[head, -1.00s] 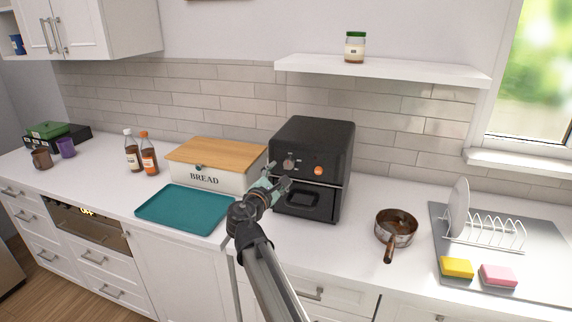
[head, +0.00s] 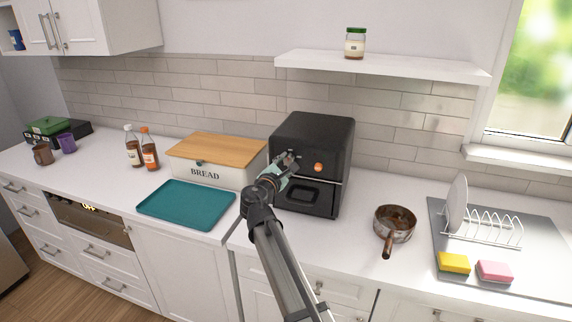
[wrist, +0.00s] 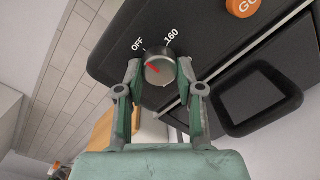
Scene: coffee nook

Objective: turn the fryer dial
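The black fryer (head: 312,150) stands on the counter. Its dial (wrist: 160,68) is a round silver knob with a red pointer mark, below the printed words OFF and 160 in the wrist view. My gripper (wrist: 160,76) is at the dial, with one green finger on each side of it. The fingers are open about as wide as the knob, and I cannot tell whether their tips touch it. In the head view my gripper (head: 284,164) covers most of the dial.
An orange GO button (head: 318,167) sits right of the dial, above the drawer handle (head: 291,194). A bread box (head: 205,172) and teal tray (head: 187,204) are to the left. A brown pan (head: 394,222) is to the right, with free counter between.

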